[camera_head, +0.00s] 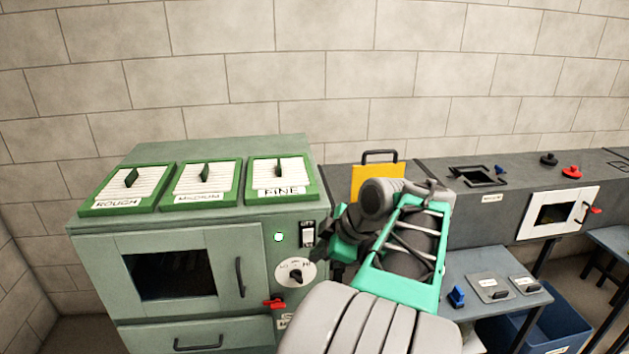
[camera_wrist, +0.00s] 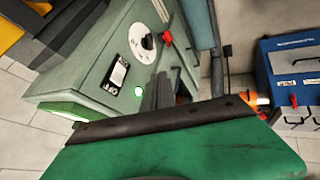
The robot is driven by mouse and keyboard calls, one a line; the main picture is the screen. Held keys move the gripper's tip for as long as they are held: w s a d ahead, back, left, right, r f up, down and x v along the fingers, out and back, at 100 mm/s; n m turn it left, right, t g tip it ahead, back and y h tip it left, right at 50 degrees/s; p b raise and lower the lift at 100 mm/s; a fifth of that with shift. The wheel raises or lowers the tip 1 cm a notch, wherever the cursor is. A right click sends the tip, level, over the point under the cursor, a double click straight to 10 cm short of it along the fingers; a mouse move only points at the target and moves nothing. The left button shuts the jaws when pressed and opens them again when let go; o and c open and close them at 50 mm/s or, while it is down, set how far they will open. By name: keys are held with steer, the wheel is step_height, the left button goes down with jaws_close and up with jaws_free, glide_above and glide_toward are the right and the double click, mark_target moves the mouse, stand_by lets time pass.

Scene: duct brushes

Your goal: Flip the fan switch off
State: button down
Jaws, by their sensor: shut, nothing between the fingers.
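A small black-and-white rocker switch (camera_head: 307,235) sits on the right side of the green cabinet's front (camera_head: 205,232). It also shows in the wrist view (camera_wrist: 117,72), uncovered. A round green light (camera_head: 278,237) left of the switch is lit, and it shows in the wrist view (camera_wrist: 139,91). My gripper (camera_head: 322,258) is just right of and below the switch in the head view, shut and empty. Its fingertips are dark and partly hidden by my wrist. Contact with the panel cannot be told. The rocker's position is too small to read.
Below the switch are a white dial (camera_head: 295,273) and a red lever (camera_head: 273,303). A windowed door (camera_head: 178,270) with a handle is to the left. A yellow panel with a black handle (camera_head: 378,172) stands behind my arm. A blue bin (camera_head: 560,325) is at right.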

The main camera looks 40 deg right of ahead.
steer(key=s+d+r+n+p, duration=0.1)
steer(key=s+d+r+p, duration=0.15)
steer(key=r, duration=0.35)
steer(key=p, duration=0.2)
glide_toward(303, 241)
steer(key=f, duration=0.1)
steer(key=w+f, duration=0.1)
steer(key=f, duration=0.1)
steer(key=shift+w+a+f+t, duration=0.2)
steer(key=shift+w+a+t, duration=0.1)
steer(key=shift+w+d, duration=0.1)
steer(key=shift+w, duration=0.1)
